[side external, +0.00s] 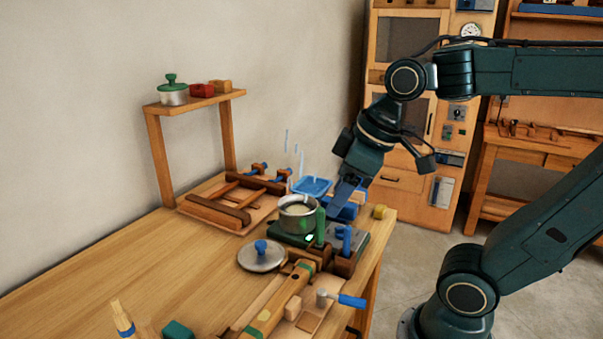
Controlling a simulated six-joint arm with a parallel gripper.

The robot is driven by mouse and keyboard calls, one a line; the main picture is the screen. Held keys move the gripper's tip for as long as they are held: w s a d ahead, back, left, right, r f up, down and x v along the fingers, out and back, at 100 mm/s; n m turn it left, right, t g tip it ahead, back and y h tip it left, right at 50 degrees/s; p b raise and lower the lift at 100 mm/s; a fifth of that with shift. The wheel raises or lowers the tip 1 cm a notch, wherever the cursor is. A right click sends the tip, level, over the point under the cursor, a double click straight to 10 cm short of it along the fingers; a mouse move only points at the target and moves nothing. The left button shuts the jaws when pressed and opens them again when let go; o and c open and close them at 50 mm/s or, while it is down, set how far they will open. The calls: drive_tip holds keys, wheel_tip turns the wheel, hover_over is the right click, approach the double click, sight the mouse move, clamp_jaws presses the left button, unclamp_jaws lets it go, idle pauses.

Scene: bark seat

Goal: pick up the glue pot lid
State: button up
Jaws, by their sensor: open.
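A round grey metal lid with a blue knob (261,256) lies flat on the wooden table (150,262), at the front left of the pot. The glue pot (297,226) is a grey metal pot with a green handle and pale contents; its top is uncovered. It stands on a dark green plate. My gripper (341,203) is open and points down behind and to the right of the pot, apart from the lid. Its fingertips are partly lost among the blue things there, and I see nothing held in it.
A small shelf (195,100) at the back holds a green-lidded jar (173,91) and red and wooden blocks. A wooden frame (235,197) lies left of the pot. A blue tray (312,187) is behind it. A blue-handled tool (340,299) is in front. The table's left is mostly clear.

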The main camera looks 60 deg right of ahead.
drive_tip(key=w+d+f+n+g+y, duration=0.1)
drive_tip(key=w+d+n, duration=0.1)
drive_tip(key=w+n, duration=0.35)
drive_tip(key=w+d+f+n+g, duration=0.1)
drive_tip(key=w+d+n+g, duration=0.15)
drive_tip(key=w, duration=0.65)
drive_tip(key=w+d+f+n+g+y, duration=0.1)
drive_tip(key=w+d+f+n+y, duration=0.1)
drive_tip(key=w+d+f+n, duration=0.5)
wheel_tip(320, 180, down, 2)
drive_tip(key=w+d, duration=0.1)
drive_tip(key=w, duration=0.1)
drive_tip(key=shift+w+d+f, duration=0.15)
drive_tip(key=shift+w+d, duration=0.1)
drive_tip(key=shift+w, duration=0.05)
hover_over(261, 243)
drive_tip(key=d, duration=0.2)
drive_tip(key=shift+f, duration=4.15)
drive_tip(key=shift+x, duration=2.55)
drive_tip(key=shift+a, duration=0.1)
